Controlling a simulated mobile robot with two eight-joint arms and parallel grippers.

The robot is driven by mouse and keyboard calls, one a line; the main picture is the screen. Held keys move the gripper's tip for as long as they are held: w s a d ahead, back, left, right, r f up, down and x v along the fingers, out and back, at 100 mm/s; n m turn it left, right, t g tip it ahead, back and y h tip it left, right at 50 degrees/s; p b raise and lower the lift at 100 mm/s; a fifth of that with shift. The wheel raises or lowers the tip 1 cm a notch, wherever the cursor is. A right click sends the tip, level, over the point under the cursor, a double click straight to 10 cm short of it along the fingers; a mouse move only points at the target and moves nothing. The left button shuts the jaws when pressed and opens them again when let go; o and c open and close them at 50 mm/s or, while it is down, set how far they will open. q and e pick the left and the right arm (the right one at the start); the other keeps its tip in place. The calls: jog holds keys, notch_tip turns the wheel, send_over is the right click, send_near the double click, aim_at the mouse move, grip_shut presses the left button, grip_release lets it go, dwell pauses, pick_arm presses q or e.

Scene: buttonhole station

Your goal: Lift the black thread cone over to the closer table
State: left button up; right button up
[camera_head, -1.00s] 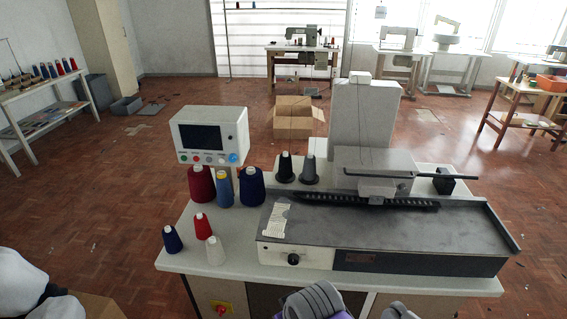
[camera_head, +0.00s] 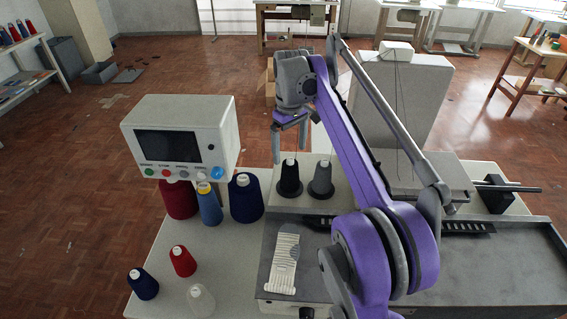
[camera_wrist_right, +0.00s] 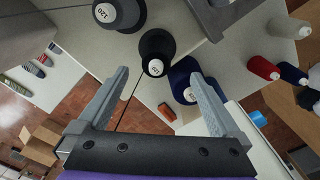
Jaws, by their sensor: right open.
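The black thread cone (camera_head: 289,180) stands upright on the raised light ledge at the back of the machine table (camera_head: 228,262), left of a dark grey cone (camera_head: 321,182). My right gripper (camera_head: 289,138) is open and empty above and behind the black cone, fingers pointing down. In the right wrist view the black cone (camera_wrist_right: 156,50) shows just beyond the gap between the open fingertips (camera_wrist_right: 160,74), with no contact visible. The grey cone (camera_wrist_right: 122,10) is beside it, partly cut off. My left gripper is not in view.
Dark red (camera_head: 178,200), blue (camera_head: 209,208) and navy (camera_head: 244,200) cones stand left of the ledge, under a control panel (camera_head: 182,137). Smaller red, navy and white cones stand in front. My right forearm crosses above the machine bed (camera_head: 480,270). Thin threads hang near the cones.

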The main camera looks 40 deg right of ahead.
aim_at(290, 160)
jog(key=shift+w+d+f, duration=0.2)
jog(key=shift+d, duration=0.05)
jog(key=f, duration=0.4)
jog(key=shift+s+a+f+b, duration=0.15)
jog(key=shift+s+f+b, duration=0.05)
jog(key=shift+s+b, duration=0.15)
jog(key=shift+w+f, duration=0.2)
jog(key=shift+f, duration=0.45)
jog(key=f, duration=0.4)
jog(key=shift+w+d+f, duration=0.15)
jog(key=shift+d+f, duration=0.05)
jog(key=shift+f, duration=0.05)
jog(key=c, duration=1.5)
jog(key=shift+o, duration=0.2)
jog(key=shift+r, duration=0.1)
